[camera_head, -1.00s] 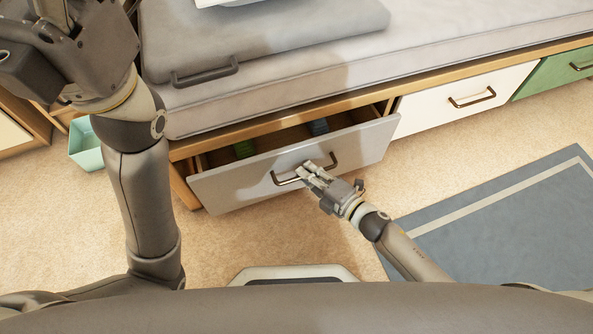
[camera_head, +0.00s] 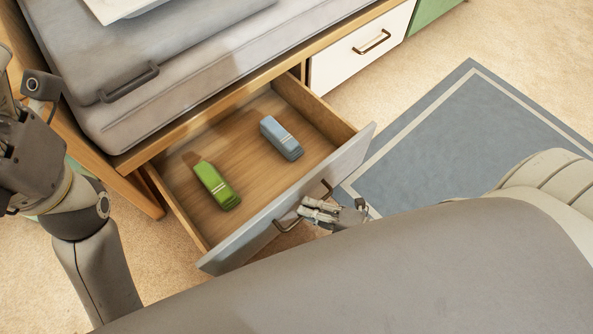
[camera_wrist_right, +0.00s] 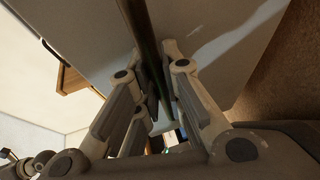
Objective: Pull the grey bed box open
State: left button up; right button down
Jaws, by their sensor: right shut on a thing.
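The grey bed box (camera_head: 345,160) is a drawer under the bed, pulled well out, with its wooden inside showing. A green item (camera_head: 216,185) and a blue item (camera_head: 281,138) lie apart on its floor. My right gripper (camera_head: 308,208) is shut on the bronze handle (camera_head: 287,224) of the box front; the handle bar (camera_wrist_right: 148,45) also runs between the fingers (camera_wrist_right: 160,100) in the right wrist view. My left arm stands at the left edge of the head view; its fingertips are out of the picture.
A white drawer (camera_head: 362,48) and a green drawer (camera_head: 432,12) to the right are closed. A blue rug (camera_head: 440,150) lies on the floor at the right. The grey mattress (camera_head: 200,75) is above the box.

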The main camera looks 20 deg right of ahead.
jog(key=shift+s+d, duration=0.2)
jog(key=shift+s, duration=0.35)
jog(key=shift+s+d, duration=0.15)
jog(key=shift+s, duration=0.35)
jog(key=c, duration=1.8)
grip_release()
jog(key=v, duration=1.2)
